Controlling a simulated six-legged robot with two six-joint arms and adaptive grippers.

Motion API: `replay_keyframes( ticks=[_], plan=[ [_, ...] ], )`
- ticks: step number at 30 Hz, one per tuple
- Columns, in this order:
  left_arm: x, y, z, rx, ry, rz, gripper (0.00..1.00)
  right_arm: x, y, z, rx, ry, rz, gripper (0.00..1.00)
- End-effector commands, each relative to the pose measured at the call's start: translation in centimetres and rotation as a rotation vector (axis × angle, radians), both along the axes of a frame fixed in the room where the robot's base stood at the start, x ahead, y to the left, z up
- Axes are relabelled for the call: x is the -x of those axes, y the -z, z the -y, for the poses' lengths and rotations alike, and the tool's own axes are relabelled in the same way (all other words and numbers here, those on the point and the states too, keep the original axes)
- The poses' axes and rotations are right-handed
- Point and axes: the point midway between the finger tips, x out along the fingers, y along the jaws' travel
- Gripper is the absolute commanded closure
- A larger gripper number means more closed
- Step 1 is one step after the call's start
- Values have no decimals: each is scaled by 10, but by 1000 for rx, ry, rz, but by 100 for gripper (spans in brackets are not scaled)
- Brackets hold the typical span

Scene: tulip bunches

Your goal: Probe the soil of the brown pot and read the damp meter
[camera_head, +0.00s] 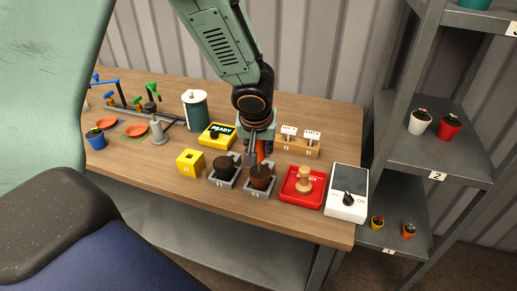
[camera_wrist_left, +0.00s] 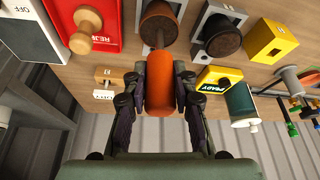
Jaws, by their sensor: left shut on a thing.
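The brown pot (camera_head: 260,179) stands in a grey holder, filled with dark soil; it is also in the wrist view (camera_wrist_left: 158,14). A probe with an orange handle (camera_wrist_left: 159,95) is shut between the fingers of my left gripper (camera_wrist_left: 159,82); its handle shows partly in the head view (camera_head: 261,151). The probe points down at the brown pot's soil, its thin rod overlapping the soil. I cannot tell how deep the tip is. The yellow damp meter (camera_head: 217,134) reads READY on its dark display, left of my gripper. My right gripper is out of view.
A darker pot (camera_head: 225,165) stands close left. A yellow block (camera_head: 190,162) with a hole is beside it. A red tray (camera_head: 290,199) with a wooden stamp and a white switch box (camera_head: 347,191) stand right. A wooden label stand (camera_head: 298,145) is behind.

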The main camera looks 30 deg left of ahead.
Motion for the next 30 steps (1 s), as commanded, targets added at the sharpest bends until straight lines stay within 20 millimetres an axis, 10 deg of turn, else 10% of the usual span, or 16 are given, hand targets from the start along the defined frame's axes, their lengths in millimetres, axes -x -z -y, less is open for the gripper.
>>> replay_keyframes(
  ticks=[30],
  plan=[
    [0,4,0,0,-1,0,100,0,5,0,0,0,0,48]
  ],
)
